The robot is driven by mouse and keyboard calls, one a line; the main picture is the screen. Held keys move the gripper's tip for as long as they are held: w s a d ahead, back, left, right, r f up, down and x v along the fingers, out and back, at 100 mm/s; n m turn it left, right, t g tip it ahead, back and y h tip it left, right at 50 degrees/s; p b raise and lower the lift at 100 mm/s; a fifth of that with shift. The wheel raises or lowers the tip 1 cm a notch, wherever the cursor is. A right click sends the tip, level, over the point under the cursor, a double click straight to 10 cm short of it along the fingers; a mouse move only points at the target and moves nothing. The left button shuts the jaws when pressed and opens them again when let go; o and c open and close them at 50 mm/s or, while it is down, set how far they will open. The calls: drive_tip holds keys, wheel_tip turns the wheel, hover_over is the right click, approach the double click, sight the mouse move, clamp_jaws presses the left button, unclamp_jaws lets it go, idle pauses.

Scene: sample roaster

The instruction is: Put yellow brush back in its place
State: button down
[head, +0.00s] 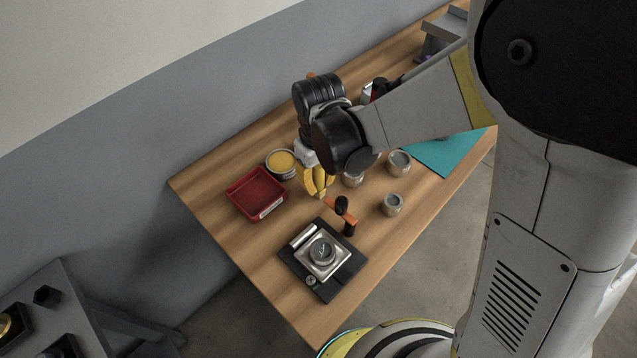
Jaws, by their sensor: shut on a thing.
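My gripper (319,190) hangs below my black wrist, over the middle of the table. It is shut, with a cluster of yellow parts at its end. The yellow brush seems to be held there, but at this size I cannot separate it clearly from the fingers. An orange bar with black ends (340,209) is just below and right of the fingertips; I cannot tell whether they touch. No empty brush place can be made out.
A red tray (257,193) and a round tin with yellow-brown contents (281,164) are left. A black scale with a metal dish (322,253) is in front. Small metal cups (393,203) and a teal mat (446,154) are right. Bare wood lies around the scale.

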drive_tip(key=shift+r, duration=0.15)
drive_tip(key=c, duration=1.3)
unclamp_jaws()
drive_tip(key=shift+o, duration=0.2)
wheel_tip(320, 180, up, 12)
drive_tip(key=p, duration=0.4)
drive_tip(key=shift+s+p, duration=0.1)
drive_tip(key=shift+p, duration=0.3)
drive_tip(key=s+d+r+m+t, duration=0.3)
drive_tip(key=s+d+r+m, duration=0.1)
drive_tip(key=d, duration=0.6)
drive_tip(key=s+d+r+m+t, duration=0.3)
drive_tip(key=d+r, duration=0.3)
drive_tip(key=d, duration=0.5)
drive_tip(key=shift+s+d+m+t, duration=0.2)
drive_tip(key=shift+s+m+t, duration=0.25)
drive_tip(key=shift+t, duration=0.15)
